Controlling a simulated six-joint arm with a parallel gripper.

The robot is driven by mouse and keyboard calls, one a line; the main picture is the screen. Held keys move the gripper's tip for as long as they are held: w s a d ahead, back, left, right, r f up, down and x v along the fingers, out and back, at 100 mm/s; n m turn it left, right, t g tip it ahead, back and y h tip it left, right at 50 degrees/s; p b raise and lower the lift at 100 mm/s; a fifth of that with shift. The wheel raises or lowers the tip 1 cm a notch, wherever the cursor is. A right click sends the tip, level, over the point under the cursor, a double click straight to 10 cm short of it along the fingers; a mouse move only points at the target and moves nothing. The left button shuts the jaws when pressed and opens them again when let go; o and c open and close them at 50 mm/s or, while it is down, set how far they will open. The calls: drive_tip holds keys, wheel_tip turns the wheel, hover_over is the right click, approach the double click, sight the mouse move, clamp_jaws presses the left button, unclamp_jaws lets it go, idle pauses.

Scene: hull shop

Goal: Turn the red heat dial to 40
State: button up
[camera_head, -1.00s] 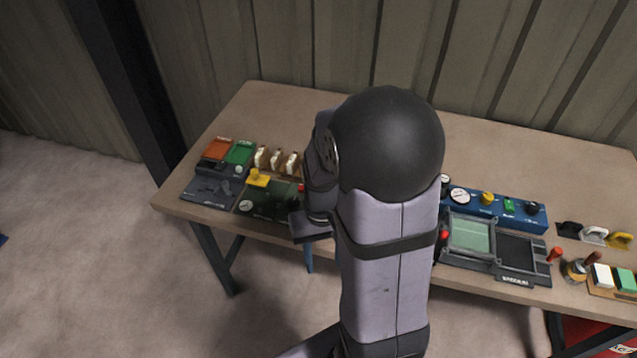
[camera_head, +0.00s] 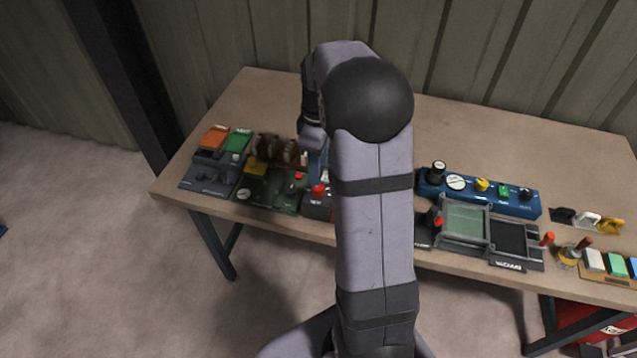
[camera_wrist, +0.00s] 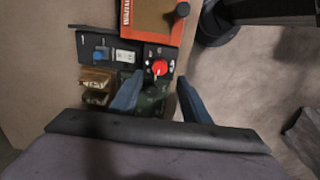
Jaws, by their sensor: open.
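The red heat dial (camera_wrist: 159,68) sits on a dark panel in the wrist view. It has a pale mark, and white markings around it are too small to read. The dial also shows in the head view (camera_head: 319,188), on a dark box with white lettering just left of my arm. My gripper (camera_wrist: 159,79) is open and empty. Its two blue fingers lie either side of the dial as seen in the wrist view, apart from it. In the head view the gripper is mostly hidden by my arm.
A green panel (camera_head: 265,189) with a small red knob stands left of the dial's box. Brown-and-white switches (camera_head: 270,148) stand behind. A blue panel (camera_head: 510,201) with knobs and a framed tray (camera_head: 464,252) lie right of my arm. The back of the table is clear.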

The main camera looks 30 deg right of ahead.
sight(318, 190)
drive_tip(key=shift+f, duration=0.15)
drive_tip(key=shift+f+p, duration=1.1)
drive_tip(key=shift+f, duration=2.4)
drive_tip(key=c, duration=1)
drive_tip(key=shift+c, duration=0.2)
